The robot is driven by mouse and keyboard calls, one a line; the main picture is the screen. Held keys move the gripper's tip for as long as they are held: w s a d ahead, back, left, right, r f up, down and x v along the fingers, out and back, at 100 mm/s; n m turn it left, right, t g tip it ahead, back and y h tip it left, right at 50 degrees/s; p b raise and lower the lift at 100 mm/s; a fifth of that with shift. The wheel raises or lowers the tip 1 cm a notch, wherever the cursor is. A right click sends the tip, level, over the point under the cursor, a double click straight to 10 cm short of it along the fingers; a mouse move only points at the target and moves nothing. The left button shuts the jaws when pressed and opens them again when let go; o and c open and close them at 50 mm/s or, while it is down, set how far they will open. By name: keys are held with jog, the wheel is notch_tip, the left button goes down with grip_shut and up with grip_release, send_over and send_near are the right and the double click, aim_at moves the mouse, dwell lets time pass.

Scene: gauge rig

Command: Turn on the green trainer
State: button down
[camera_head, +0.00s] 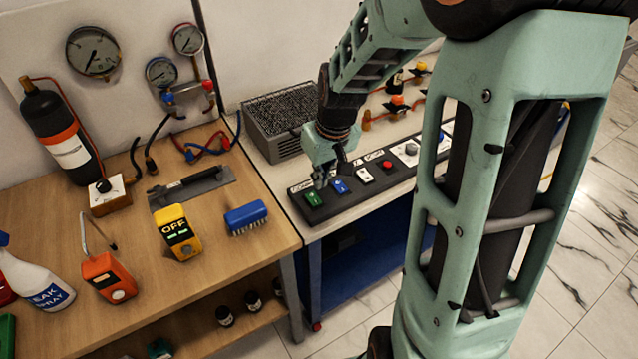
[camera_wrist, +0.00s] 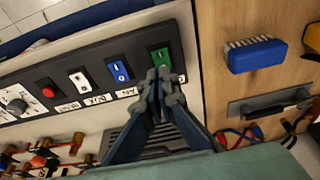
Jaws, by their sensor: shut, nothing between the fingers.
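The green rocker switch (camera_head: 313,198) sits at the left end of a dark control panel (camera_head: 322,213) on the bench. In the wrist view the green switch (camera_wrist: 161,60) is at the panel's right end, partly covered at its lower edge by my fingertips. My gripper (camera_head: 320,183) is shut and empty, pointing down just beside the green switch. Its closed fingertips (camera_wrist: 160,76) show in the wrist view; I cannot tell whether they touch the switch. The label by the green switch is mostly hidden.
Beside the green switch are a blue switch (camera_head: 340,187), a white switch (camera_head: 365,175) and a red button (camera_head: 387,165). A grey mesh box (camera_head: 275,140) stands behind the panel. A blue brush (camera_head: 246,216) and a yellow meter (camera_head: 178,233) lie on the wooden bench left.

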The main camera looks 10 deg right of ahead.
jog(key=s+r, duration=0.3)
jog(key=r, duration=0.3)
jog(key=shift+d, duration=0.45)
jog(key=shift+r, duration=0.15)
